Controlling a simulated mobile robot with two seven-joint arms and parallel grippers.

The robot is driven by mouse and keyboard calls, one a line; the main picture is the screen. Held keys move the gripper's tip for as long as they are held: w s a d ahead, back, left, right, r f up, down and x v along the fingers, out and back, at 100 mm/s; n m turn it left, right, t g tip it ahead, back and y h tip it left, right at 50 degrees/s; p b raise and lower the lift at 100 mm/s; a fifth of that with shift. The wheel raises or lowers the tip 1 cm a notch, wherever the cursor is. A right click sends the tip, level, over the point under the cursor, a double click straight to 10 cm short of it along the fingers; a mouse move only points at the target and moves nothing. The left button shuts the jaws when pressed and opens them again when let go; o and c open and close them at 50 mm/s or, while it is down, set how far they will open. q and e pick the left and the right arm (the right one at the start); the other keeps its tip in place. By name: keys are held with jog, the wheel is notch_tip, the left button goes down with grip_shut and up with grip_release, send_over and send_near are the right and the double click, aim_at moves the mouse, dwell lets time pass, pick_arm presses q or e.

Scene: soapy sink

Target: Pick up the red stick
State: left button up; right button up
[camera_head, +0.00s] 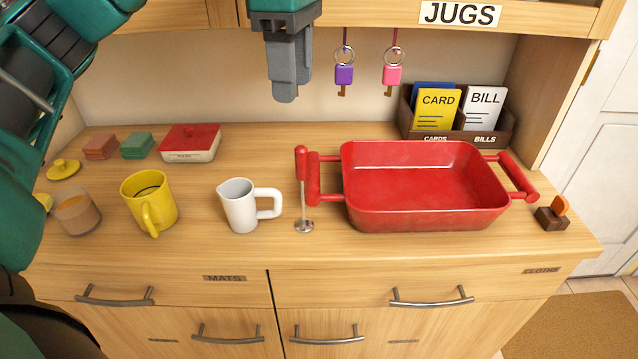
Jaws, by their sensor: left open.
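The red stick (301,165) stands upright on the wooden counter. It has a red grip on top, a thin metal rod and a small round metal foot. It stands just left of the red tray (425,220), close to the tray's left handle; I cannot tell whether they touch. My left gripper (285,98) points down from the top of the view, above and apart from the stick. It is open and holds nothing visible, though its fingers overlap from this side. My right gripper is not in view.
A white jug (239,208), a yellow mug (147,210) and a glass (76,213) stand left of the stick. A red-lidded box (190,143) is behind them. Purple keys (344,75) and pink keys (392,76) hang near my gripper. A card holder (503,140) stands at the back right.

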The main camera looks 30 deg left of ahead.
aim_at(301, 147)
pick_arm(q)
notch_tip(301, 147, down, 7)
jog(key=b, duration=0.3)
jog(key=shift+a, duration=0.1)
jog(key=shift+f, duration=0.4)
jog(key=f, duration=0.5)
jog(key=shift+w+d, duration=0.25)
jog(key=shift+w, duration=0.05)
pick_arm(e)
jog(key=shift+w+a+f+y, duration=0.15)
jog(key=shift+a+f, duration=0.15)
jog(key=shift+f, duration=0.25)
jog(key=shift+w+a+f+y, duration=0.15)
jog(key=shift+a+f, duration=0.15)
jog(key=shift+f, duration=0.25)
pick_arm(q)
grip_shut()
